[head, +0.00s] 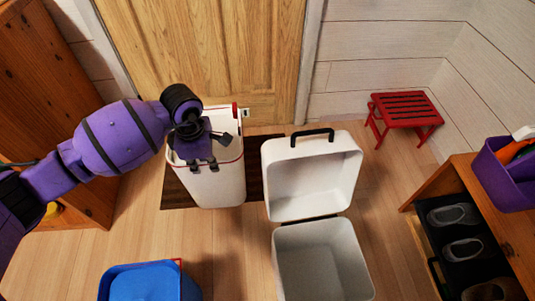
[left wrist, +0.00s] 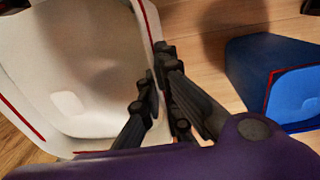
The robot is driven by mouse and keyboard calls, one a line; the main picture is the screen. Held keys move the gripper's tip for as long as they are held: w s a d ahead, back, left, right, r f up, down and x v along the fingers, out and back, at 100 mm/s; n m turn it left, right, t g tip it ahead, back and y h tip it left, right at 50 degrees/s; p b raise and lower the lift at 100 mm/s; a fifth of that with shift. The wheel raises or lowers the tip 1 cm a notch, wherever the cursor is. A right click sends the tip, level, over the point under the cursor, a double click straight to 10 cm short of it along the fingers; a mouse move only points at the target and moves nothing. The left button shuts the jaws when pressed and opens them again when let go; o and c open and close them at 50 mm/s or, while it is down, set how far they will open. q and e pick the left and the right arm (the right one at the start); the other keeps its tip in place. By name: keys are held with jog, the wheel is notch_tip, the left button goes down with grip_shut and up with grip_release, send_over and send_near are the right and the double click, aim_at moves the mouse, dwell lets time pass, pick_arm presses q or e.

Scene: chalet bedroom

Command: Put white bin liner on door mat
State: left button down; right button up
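The white bin liner (head: 222,185), an open tub with a red rim line, is upright over the dark brown door mat (head: 178,192) in front of the door. I cannot tell whether its base touches the mat. My left gripper (head: 205,164) is at the liner's near rim. In the left wrist view, its fingers (left wrist: 160,95) straddle the wall of the liner (left wrist: 80,70) and appear closed on it. The liner hides much of the mat. My right gripper is not in view.
A white bin (head: 322,262) stands with its black-handled lid (head: 312,180) open, right of the liner. A blue bin (head: 150,283) is at the front; it shows in the wrist view too (left wrist: 255,70). A red stool (head: 405,107) and wooden shoe bench (head: 460,190) are at right.

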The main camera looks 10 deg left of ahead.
pick_arm(q)
jog(key=w+a+f+b, duration=0.1)
jog(key=w+f+b, duration=0.1)
jog(key=w+f, duration=0.1)
jog(key=w+a+f+b, duration=0.2)
jog(key=w+f+b, duration=0.1)
jog(key=w, duration=0.2)
jog(key=w+a+f+b, duration=0.2)
jog(key=w+f+b, duration=0.1)
jog(key=w, duration=0.1)
jog(key=shift+w+f, duration=0.35)
jog(key=shift+f, duration=0.05)
jog(key=shift+w+f, duration=0.15)
jog(key=shift+f, duration=0.05)
notch_tip(320, 180, down, 3)
jog(key=shift+w+f+b, duration=0.1)
jog(key=shift+b, duration=0.65)
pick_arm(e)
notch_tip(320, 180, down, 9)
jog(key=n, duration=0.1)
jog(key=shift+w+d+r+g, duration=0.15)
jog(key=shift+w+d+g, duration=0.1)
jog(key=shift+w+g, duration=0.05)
